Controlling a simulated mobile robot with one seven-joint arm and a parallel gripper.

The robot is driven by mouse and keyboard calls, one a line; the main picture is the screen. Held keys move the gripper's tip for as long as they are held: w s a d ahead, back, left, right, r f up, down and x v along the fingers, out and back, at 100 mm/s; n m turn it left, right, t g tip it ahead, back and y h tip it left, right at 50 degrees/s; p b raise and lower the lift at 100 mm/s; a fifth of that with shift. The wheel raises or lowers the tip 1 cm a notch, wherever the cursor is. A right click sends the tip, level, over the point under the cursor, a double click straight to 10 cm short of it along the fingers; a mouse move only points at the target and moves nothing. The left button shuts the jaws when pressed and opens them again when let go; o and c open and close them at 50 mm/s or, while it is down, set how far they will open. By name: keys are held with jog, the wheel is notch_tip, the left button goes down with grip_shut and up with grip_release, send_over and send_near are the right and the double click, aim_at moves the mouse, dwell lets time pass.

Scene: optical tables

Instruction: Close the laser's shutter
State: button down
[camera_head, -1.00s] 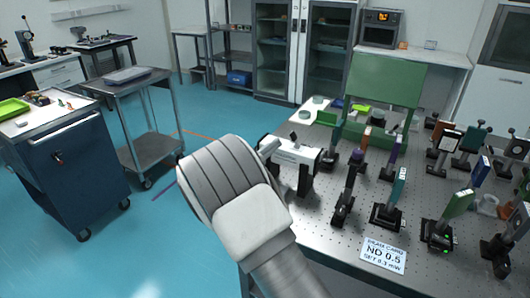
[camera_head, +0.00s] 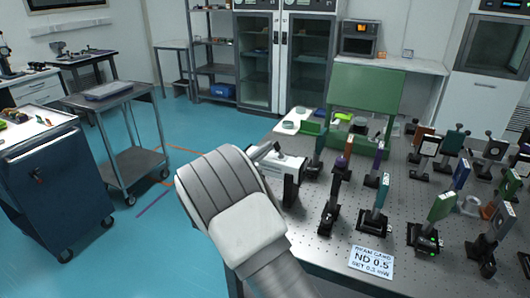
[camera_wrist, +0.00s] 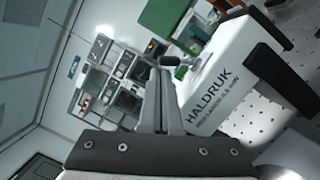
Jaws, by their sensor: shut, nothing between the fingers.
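The laser is a white box (camera_head: 277,166) on a dark mount at the left edge of the optical table (camera_head: 310,240). In the wrist view its white housing (camera_wrist: 222,75), lettered HALDRUK, fills the right side. My gripper (camera_wrist: 168,63) is shut and empty, its fingers pointing up the picture just left of the housing. I cannot tell whether they touch it. In the head view my pale wrist hides most of the gripper beside the laser's left end. A small dark piece stands on top of the laser; I cannot tell whether it is the shutter or how it is set.
Several optics on dark posts (camera_head: 374,212) crowd the table right of the laser. A green panel (camera_head: 365,88) rises behind.

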jog(key=shift+d+r+m+b, duration=0.2)
jog(key=shift+m+b, duration=0.8)
jog(key=shift+b, duration=0.4)
jog(key=m+b, duration=0.1)
jog(key=b, duration=0.1)
jog(key=m+g+b, duration=0.1)
jog(key=b, duration=0.1)
jog(key=shift+s+d+r+m+b, duration=0.15)
jog(key=shift+s+d+m+b, duration=0.05)
jog(key=shift+d+m+b, duration=0.2)
jog(key=m+b, duration=0.1)
jog(key=b, duration=0.1)
jog(key=d+m+b, duration=0.1)
jog(key=b, duration=0.2)
jog(key=r+m+b, duration=0.1)
jog(key=m+b, duration=0.1)
jog(key=shift+s+d+g+y, duration=0.15)
jog(key=shift+s+g+y, duration=0.1)
jog(key=shift+g+y, duration=0.15)
jog(key=shift+r+p, duration=0.3)
jog(key=shift+p, duration=0.1)
